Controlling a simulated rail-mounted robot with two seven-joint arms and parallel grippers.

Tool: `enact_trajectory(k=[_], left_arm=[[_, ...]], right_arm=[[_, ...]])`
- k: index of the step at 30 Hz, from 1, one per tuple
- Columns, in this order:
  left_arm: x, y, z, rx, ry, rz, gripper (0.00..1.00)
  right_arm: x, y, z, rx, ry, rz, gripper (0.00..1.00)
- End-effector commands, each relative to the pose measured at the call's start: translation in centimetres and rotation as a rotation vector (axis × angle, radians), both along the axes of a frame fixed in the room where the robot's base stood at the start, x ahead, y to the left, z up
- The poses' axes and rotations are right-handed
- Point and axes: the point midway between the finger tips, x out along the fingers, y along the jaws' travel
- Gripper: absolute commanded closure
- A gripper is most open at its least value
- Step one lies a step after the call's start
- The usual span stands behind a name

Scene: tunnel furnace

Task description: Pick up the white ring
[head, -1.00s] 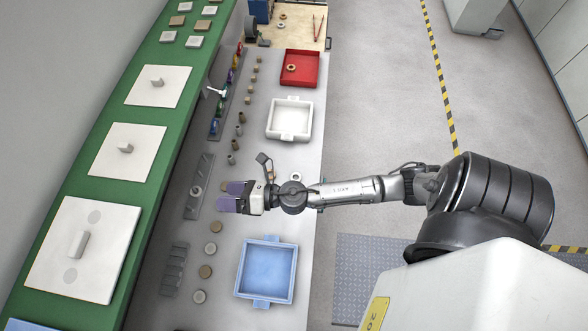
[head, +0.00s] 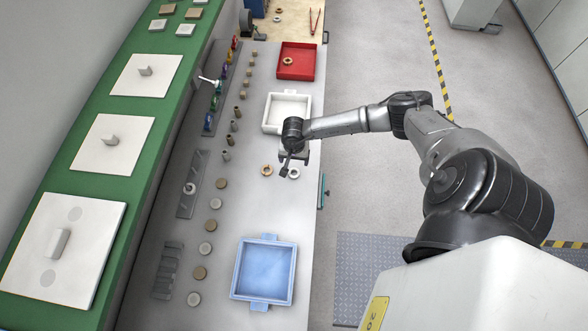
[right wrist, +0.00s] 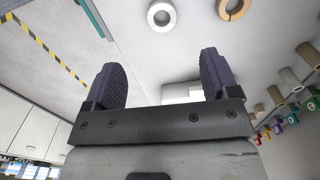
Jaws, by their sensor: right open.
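The white ring (head: 293,173) lies flat on the grey table, right beside a tan ring (head: 266,170). In the right wrist view the white ring (right wrist: 151,16) shows whole near the top edge, beyond the fingertips and between their lines. My right gripper (right wrist: 160,72) is open and empty, with two dark ribbed fingers. In the head view its wrist is just above the white ring in the picture, and its fingers are largely hidden by the wrist. The gripper is apart from the ring. My left gripper is not in view.
A white tray (head: 266,128) is close to my right wrist. A blue tray (head: 238,270) lies nearer, and a red tray (head: 315,62) holding a ring is farther away. A grey peg rack (head: 184,209) and several round discs stand left. The table between the rings and blue tray is clear.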

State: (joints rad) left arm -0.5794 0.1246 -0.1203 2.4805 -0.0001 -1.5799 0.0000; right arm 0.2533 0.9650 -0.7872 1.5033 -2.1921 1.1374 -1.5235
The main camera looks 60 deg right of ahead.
Motion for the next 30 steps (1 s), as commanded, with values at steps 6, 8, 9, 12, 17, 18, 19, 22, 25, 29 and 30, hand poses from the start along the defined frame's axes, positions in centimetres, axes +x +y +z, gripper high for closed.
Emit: enact_trajectory(k=[6, 8, 9, 12, 17, 18, 19, 22, 25, 29, 30], left_arm=[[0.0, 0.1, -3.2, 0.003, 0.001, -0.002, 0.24], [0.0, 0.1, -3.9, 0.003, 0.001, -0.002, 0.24], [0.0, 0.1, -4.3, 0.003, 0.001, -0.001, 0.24], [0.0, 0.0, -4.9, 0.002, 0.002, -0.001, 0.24], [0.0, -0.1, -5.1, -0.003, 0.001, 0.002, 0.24], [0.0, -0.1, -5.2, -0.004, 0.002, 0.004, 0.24], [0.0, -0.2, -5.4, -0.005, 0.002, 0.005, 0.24], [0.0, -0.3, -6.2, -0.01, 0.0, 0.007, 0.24], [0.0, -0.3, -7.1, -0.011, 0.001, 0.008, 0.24], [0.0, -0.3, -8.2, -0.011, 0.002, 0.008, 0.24], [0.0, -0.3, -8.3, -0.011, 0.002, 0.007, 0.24]], right_arm=[[-0.1, 0.1, -4.4, 0.004, 0.0, -0.002, 0.19], [0.0, 0.2, -5.5, 0.005, 0.0, -0.002, 0.19], [0.0, 0.2, -6.0, 0.005, 0.0, -0.003, 0.19], [0.0, 0.1, -6.9, 0.005, -0.001, -0.003, 0.19], [0.0, 0.1, -7.3, 0.005, -0.001, -0.003, 0.19], [0.0, 0.1, -7.6, 0.005, -0.001, -0.003, 0.19], [0.0, 0.1, -7.8, 0.005, -0.001, -0.003, 0.19], [0.1, 0.0, -9.0, 0.006, -0.001, -0.003, 0.19], [0.2, -0.2, -10.4, 0.005, 0.0, -0.004, 0.19], [0.2, -0.2, -12.0, 0.007, -0.001, -0.004, 0.19], [0.2, -0.2, -12.2, 0.007, -0.001, -0.004, 0.19]])
